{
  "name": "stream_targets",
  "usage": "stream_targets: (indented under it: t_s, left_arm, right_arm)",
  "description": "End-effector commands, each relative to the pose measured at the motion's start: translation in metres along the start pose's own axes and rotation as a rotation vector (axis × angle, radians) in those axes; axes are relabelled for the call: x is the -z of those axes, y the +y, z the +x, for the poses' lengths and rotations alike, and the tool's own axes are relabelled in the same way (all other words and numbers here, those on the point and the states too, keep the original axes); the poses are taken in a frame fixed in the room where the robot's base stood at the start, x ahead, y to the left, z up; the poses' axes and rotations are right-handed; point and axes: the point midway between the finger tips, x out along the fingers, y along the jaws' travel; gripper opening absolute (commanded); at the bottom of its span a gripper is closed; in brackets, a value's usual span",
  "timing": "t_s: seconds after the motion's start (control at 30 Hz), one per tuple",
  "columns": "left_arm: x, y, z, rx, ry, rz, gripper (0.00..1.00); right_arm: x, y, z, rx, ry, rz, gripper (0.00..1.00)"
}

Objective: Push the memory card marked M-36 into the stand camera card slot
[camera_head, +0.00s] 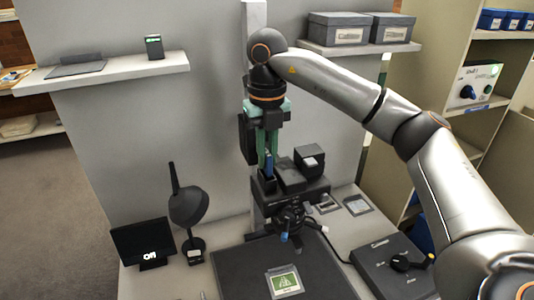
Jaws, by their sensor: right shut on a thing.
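My right gripper (268,150), with green fingers, points down over the left part of the black stand camera (290,180). It is shut on a small blue piece (268,163), likely the memory card; the mark M-36 cannot be read from here. The lower end of the blue piece is at a dark raised part (266,183) on the camera's left. Whether it is inside the slot or just above it, I cannot tell. The slot opening is hidden. My left gripper is not in view.
A black baseboard (240,268) below the camera bears a green-labelled card (285,282). A dark lamp (188,208) and a small screen reading "Off" (140,243) stand left. A control box (395,268) stands right. Grey boxes (338,29) sit on the shelf behind my right arm.

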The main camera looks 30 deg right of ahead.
Motion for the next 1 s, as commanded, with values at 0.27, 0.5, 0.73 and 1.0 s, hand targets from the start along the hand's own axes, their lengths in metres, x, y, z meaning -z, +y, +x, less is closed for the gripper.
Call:
stream_targets:
  t_s: [0.27,0.5,0.73,1.0]
  left_arm:
    - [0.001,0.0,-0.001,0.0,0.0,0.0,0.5]
    - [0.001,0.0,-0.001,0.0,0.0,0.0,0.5]
    - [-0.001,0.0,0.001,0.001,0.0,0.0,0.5]
    - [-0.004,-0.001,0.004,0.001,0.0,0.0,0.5]
  right_arm:
    - [0.0,0.0,0.0,0.0,-0.001,0.0,0.0]
    - [0.0,0.0,0.0,0.0,-0.001,0.0,0.0]
    - [0.0,0.0,0.005,0.0,-0.001,0.0,0.0]
    - [0.0,0.0,0.012,-0.001,-0.001,0.0,0.0]
